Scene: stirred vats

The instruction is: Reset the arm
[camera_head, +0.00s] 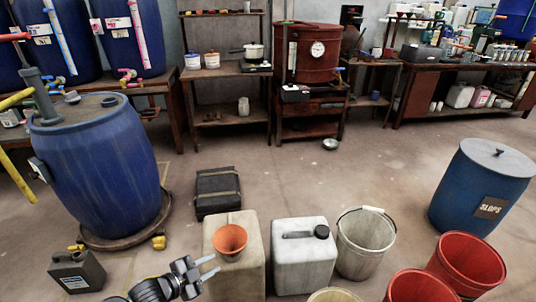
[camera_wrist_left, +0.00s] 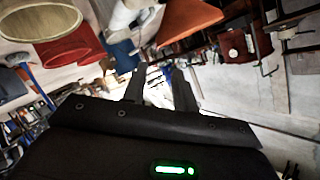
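My left gripper (camera_head: 208,267) is at the bottom of the head view, in front of a beige jerrycan (camera_head: 252,276) with an orange funnel (camera_head: 230,239) in its top. Its two fingers point right and stand apart, with nothing seen between them. The left wrist view shows the same two dark fingers (camera_wrist_left: 160,88) spread and empty, with the orange funnel (camera_wrist_left: 192,20) beyond them at the top. Whether the gripper touches the jerrycan cannot be told. My right gripper is not in view.
A white jerrycan (camera_head: 301,266), a pale bucket (camera_head: 364,246) and red buckets (camera_head: 467,262) stand to the right. A blue drum (camera_head: 100,165) is at left, a small dark can (camera_head: 77,272) below it. A SLOPS drum (camera_head: 482,185) stands far right.

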